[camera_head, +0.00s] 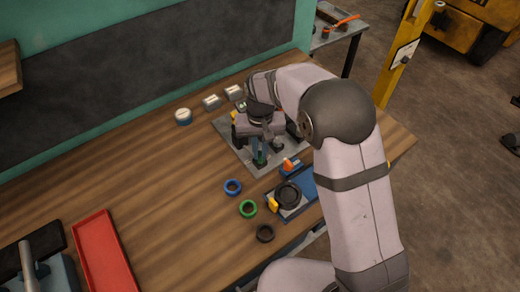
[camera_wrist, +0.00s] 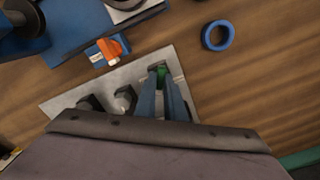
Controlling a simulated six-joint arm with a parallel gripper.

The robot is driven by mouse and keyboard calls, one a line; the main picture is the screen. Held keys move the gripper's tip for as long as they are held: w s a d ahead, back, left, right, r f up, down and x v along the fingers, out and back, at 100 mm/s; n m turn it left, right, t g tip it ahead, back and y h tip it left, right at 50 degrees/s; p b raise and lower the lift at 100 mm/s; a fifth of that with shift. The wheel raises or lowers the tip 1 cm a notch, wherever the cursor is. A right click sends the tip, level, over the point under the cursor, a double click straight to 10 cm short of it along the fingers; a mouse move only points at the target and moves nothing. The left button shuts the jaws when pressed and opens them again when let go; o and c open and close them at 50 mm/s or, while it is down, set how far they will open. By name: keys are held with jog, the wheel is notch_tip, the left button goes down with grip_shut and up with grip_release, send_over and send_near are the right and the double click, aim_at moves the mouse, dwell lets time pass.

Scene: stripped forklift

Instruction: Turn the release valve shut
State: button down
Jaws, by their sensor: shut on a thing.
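My gripper (camera_head: 260,158) reaches down to the near left side of a grey metal plate (camera_head: 228,130) on the wooden bench. In the wrist view, its two bluish fingers (camera_wrist: 163,82) are shut on a small green part (camera_wrist: 161,68) standing on the plate, which appears to be the release valve. The fingers and wrist hide most of this part, so I cannot tell how far it is turned. Dark and grey fittings (camera_wrist: 124,97) stand beside the fingers on the same plate.
A blue block with an orange lever (camera_head: 290,165) and a black round part (camera_head: 288,195) sit close to the plate. Blue (camera_head: 232,187), green (camera_head: 249,208) and black (camera_head: 265,233) rings lie nearby. A red tray (camera_head: 104,255) is at lower left. The bench's left middle is clear.

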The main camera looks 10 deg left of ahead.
aim_at(260, 154)
jog(key=m, duration=0.5)
jog(key=shift+r+m, duration=0.1)
jog(key=shift+m, duration=0.2)
jog(key=m, duration=0.5)
jog(key=shift+w, duration=0.1)
jog(key=c, duration=1.8)
grip_release()
jog(key=shift+c, duration=0.2)
jog(key=shift+r+b, duration=0.85)
jog(key=shift+r, duration=2.8)
